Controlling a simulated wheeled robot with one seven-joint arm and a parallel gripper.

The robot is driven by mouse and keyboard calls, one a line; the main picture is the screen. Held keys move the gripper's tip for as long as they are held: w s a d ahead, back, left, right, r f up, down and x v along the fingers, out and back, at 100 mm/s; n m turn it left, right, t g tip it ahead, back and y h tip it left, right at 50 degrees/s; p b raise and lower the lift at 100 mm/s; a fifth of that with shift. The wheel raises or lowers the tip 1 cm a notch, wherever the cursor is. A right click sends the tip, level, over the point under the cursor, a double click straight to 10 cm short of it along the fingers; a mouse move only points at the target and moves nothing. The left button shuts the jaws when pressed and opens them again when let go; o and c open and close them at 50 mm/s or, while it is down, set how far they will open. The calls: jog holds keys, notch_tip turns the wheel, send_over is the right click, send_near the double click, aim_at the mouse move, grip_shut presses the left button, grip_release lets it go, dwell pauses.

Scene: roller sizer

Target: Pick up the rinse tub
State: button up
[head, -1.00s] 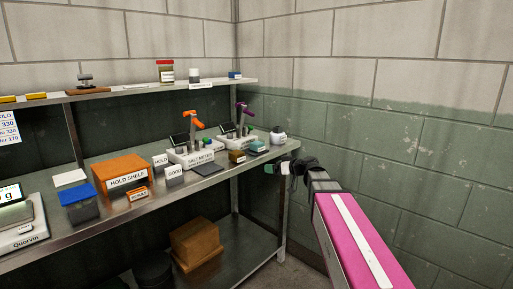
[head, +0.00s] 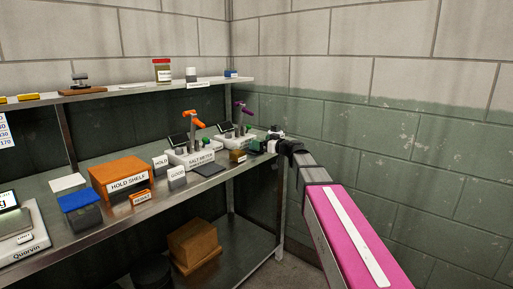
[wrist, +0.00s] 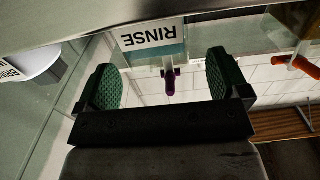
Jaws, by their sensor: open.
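The rinse tub (wrist: 152,38) shows in the wrist view as a white label reading RINSE, upside down, with a teal band below it. It lies just beyond my fingertips, across the gap between them. My gripper (wrist: 161,80) is open and empty, its two green ridged pads on either side of the gap. In the head view, my gripper (head: 264,145) is at the right end of the bench, level with the bench-top items. It hides most or all of the tub there.
A white container (wrist: 40,58) with a partly cut-off label stands to one side in the wrist view. In the head view, a small brown box (head: 238,156) sits left of my gripper. The green wall is close right.

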jog(key=x, duration=0.4)
jog(key=shift+w+a+f, duration=0.1)
jog(key=shift+w, duration=0.15)
jog(key=c, duration=1.1)
jog(key=shift+o, duration=0.2)
